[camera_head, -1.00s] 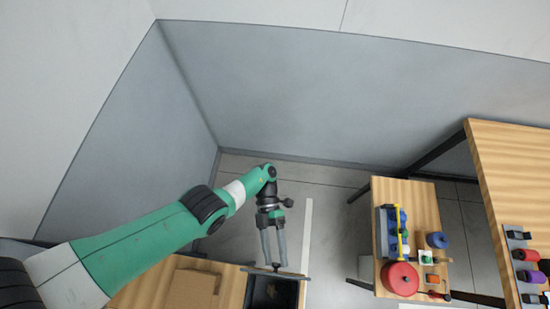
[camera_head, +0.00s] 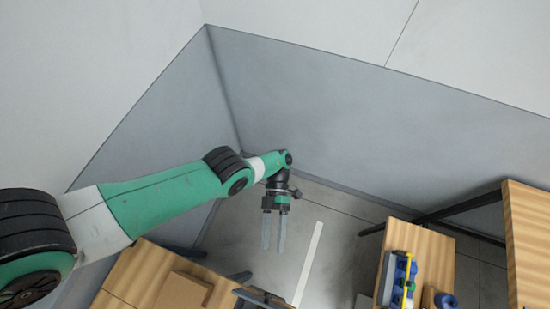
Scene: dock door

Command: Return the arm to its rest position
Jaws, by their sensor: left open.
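My left arm comes in from the left, green with white and black joints, and reaches toward the middle of the camera_head view. Its gripper (camera_head: 273,246) points down with two grey parallel fingers apart and nothing between them. It hangs over the floor, near the dark tray (camera_head: 262,297) at the bottom edge. My right gripper is not in view.
A wooden table (camera_head: 130,279) with a cardboard box (camera_head: 184,291) is at the bottom left. A small wooden table (camera_head: 428,246) with a blue item and a yellow bar (camera_head: 408,280) is at the right, beside a taller wooden table (camera_head: 528,235).

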